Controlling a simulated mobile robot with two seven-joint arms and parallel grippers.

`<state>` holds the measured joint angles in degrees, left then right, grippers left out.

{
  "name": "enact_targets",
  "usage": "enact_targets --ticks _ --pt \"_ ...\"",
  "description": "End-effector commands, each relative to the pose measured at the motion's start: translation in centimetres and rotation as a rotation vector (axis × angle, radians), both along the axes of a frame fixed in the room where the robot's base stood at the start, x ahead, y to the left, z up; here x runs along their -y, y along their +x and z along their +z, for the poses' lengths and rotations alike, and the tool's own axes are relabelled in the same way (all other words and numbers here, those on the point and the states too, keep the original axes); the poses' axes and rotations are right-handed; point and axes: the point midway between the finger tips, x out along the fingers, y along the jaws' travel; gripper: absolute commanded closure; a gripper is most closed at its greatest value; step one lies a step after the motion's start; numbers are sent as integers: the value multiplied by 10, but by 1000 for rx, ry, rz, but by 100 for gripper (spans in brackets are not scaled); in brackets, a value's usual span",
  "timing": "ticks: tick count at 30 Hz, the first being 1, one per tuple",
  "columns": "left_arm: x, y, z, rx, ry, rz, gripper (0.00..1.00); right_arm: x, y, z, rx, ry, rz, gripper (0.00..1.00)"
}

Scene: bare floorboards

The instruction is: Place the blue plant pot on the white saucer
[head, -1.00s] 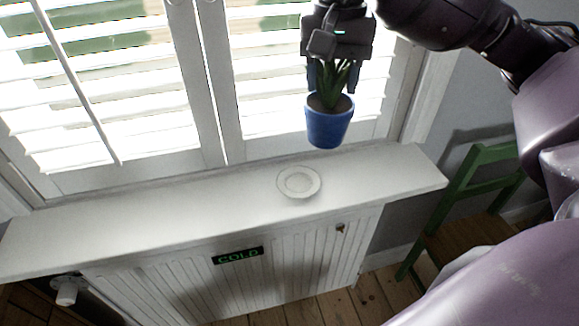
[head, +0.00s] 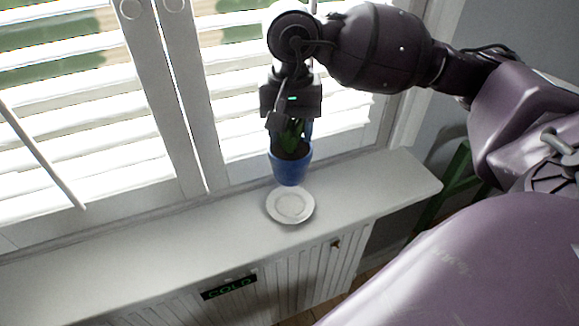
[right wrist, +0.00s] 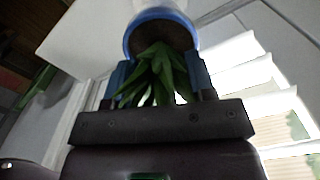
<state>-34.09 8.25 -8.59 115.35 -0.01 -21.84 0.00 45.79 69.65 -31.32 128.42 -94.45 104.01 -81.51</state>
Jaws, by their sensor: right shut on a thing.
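The blue plant pot (head: 290,170), with dark soil and green leaves, hangs upright from my right gripper (head: 290,135). The gripper points down and is shut on the plant pot, its fingers on either side of the leaves. The right wrist view also shows the pot's blue rim (right wrist: 131,38) at the fingertips (right wrist: 160,75). The round white saucer (head: 290,207) lies flat on the white sill, empty. In the head view the pot's base appears just above the saucer's far rim; the exact height gap is hard to tell. My left gripper is out of view.
The white sill (head: 150,250) is otherwise clear. Shuttered windows (head: 70,110) stand close behind the pot. Below the sill is a ribbed white panel with a dark COLD sign (head: 228,287) and a small knob (head: 335,244). A green chair (head: 450,185) stands at the right.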

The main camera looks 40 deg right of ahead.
Motion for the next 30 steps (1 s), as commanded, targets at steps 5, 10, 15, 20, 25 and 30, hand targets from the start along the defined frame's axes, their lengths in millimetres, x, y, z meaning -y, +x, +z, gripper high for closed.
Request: enact_targets --ticks 5,10,15,20,25,30 --pt "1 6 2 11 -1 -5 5 0 0 -34 -2 0 -1 100" --pt "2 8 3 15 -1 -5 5 0 0 -48 1 -1 0 100" --pt "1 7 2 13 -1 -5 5 0 0 -57 -1 1 0 100" --pt "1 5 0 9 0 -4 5 0 0 -78 -2 0 -1 100" --pt "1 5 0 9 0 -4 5 0 0 -92 1 1 0 100" --pt "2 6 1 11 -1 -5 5 0 0 -91 3 0 0 100"
